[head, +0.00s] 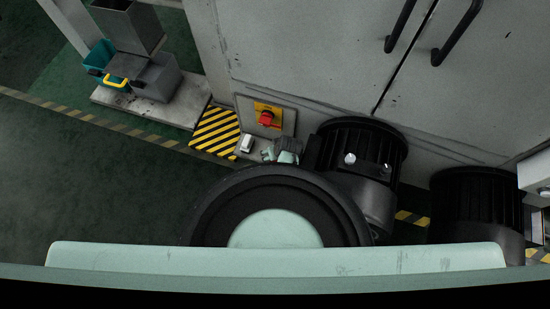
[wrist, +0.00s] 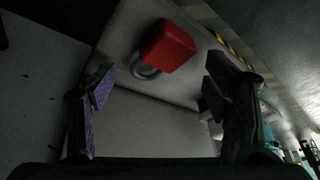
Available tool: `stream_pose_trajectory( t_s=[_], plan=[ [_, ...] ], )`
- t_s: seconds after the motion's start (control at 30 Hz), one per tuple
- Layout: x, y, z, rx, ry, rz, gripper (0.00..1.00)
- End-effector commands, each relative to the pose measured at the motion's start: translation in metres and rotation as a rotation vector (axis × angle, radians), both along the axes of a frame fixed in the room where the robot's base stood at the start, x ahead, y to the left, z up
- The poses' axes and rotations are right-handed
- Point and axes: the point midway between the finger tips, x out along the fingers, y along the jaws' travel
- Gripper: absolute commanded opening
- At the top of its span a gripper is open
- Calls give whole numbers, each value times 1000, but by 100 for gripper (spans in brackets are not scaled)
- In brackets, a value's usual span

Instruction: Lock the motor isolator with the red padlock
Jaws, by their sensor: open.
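The red padlock (wrist: 167,46) shows in the wrist view on a pale grey surface, with its grey shackle at the lower left of its body. My gripper (wrist: 158,84) is open, with its two purple-padded fingers apart and nothing between them. The padlock is beyond the fingertips, in the gap between them in the picture, and no contact shows. The motor isolator (head: 267,117) in the head view is a red knob on a yellow plate, on a grey panel low at the cabinet. I cannot make out the padlock in the head view; my arm covers much of that area.
A grey cabinet (head: 300,60) with black handles stands behind the isolator. A small white object (head: 246,143) is just below the panel. Yellow-black striping (head: 215,130) lies to the left. A teal bin (head: 101,56) stands at the upper left. The green floor at left is clear.

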Motion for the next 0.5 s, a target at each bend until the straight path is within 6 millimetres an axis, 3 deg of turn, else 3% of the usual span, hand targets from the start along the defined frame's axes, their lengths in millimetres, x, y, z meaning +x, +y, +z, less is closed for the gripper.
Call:
stream_pose_trajectory(
  t_s=[0.5],
  plan=[
    [0,0,0,0,1,0,39]
  ],
)
